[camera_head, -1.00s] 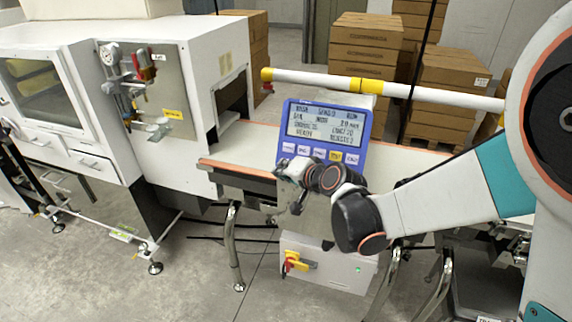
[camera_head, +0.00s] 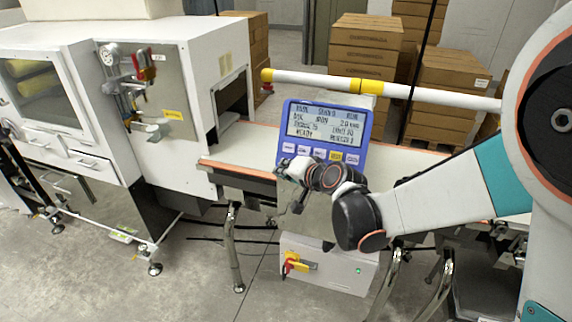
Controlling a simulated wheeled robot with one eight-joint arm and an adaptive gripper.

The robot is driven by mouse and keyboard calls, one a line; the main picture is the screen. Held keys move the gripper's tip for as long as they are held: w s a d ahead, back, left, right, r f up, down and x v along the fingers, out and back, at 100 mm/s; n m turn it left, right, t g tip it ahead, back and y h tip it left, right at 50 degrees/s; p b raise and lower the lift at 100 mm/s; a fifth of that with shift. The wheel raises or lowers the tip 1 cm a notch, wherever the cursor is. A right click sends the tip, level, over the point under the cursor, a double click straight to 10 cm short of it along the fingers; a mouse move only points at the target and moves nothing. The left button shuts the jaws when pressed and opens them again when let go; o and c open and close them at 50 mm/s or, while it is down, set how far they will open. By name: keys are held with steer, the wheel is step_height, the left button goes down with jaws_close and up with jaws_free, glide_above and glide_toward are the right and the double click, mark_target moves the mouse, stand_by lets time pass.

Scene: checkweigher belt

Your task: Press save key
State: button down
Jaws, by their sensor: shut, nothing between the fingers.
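Below the screen is a row of several keys: white ones and one yellow key (camera_head: 335,156). The key labels are too small to read, so I cannot tell which is the save key. My gripper (camera_head: 284,171) is in front of the panel's lower left edge, close to the leftmost white key (camera_head: 288,148). It is shut and empty. I cannot tell whether the fingertips touch the panel.
A conveyor rail (camera_head: 238,170) with an orange edge runs left of my gripper. A white and yellow bar (camera_head: 385,88) spans behind the panel. A white machine (camera_head: 130,90) stands at left. A box with a red and yellow switch (camera_head: 297,264) sits below.

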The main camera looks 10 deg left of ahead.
steer(key=shift+w+f, duration=0.1)
steer(key=shift+w, duration=0.1)
steer(key=shift+s, duration=0.1)
stand_by(0.4)
steer(key=shift+s+r, duration=0.4)
steer(key=shift+s, duration=0.25)
steer(key=shift+s, duration=0.1)
steer(key=shift+s+a+r+p, duration=0.1)
steer(key=shift+s+r+p, duration=0.25)
steer(key=shift+s, duration=0.35)
steer(key=shift+s+a+r+p, duration=0.1)
steer(key=shift+s+r+p, duration=0.1)
steer(key=shift+s+r, duration=0.4)
steer(key=shift+s+a+r+p, duration=0.15)
steer(key=shift+s+p, duration=0.15)
steer(key=shift+s, duration=0.55)
steer(key=shift+d, duration=0.1)
steer(key=s+r+p, duration=0.2)
steer(key=s, duration=0.3)
steer(key=shift+s+a+r, duration=0.2)
steer(key=shift+s+r, duration=0.1)
steer(key=shift+r, duration=0.1)
steer(key=shift+w, duration=0.1)
